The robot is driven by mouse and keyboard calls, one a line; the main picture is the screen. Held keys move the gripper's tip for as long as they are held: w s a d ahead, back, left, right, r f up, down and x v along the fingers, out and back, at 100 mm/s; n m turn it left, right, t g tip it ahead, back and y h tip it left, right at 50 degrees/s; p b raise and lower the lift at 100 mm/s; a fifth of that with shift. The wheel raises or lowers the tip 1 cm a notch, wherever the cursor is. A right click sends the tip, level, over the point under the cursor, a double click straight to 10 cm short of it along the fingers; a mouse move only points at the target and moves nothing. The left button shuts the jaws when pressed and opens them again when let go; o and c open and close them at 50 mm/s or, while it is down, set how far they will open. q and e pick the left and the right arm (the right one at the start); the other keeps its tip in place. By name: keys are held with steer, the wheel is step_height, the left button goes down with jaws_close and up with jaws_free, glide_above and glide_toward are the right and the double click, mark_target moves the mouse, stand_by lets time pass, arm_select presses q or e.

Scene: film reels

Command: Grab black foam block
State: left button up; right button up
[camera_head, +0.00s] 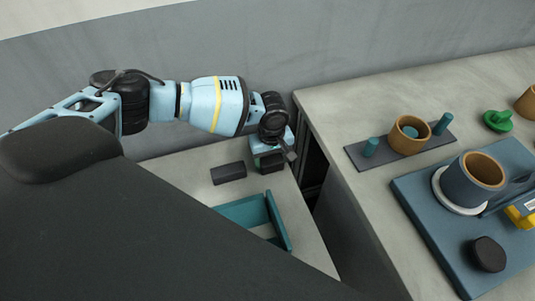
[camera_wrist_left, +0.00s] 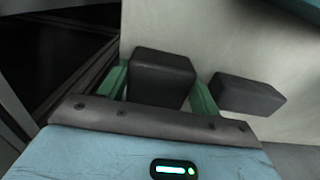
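One black foam block (camera_wrist_left: 162,78) sits between the two green fingers of my left gripper (camera_wrist_left: 161,88) in the left wrist view. The fingers lie close against its two sides, with no clear gap. In the head view my left gripper (camera_head: 271,158) points down over the grey surface, and its block is mostly hidden. A second black foam block (camera_wrist_left: 247,93) lies flat beside the gripper; it also shows in the head view (camera_head: 229,173), left of the gripper. My right gripper is not in view.
A teal open tray (camera_head: 281,222) stands just in front of the gripper, partly hidden by my dark body. A dark gap separates this surface from the right counter (camera_head: 345,120), which holds a peg board (camera_head: 358,155), a blue mat (camera_head: 425,208), cups and a black puck (camera_head: 488,254).

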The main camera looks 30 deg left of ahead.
mark_target(271, 158)
arm_select(q)
steer(key=c, duration=0.4)
steer(key=shift+r, duration=0.1)
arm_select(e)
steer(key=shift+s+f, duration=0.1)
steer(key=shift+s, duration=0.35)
arm_select(q)
step_height(271, 158, up, 9)
steer(key=shift+r+p, duration=0.1)
steer(key=shift+p, duration=0.65)
steer(key=shift+r, duration=0.3)
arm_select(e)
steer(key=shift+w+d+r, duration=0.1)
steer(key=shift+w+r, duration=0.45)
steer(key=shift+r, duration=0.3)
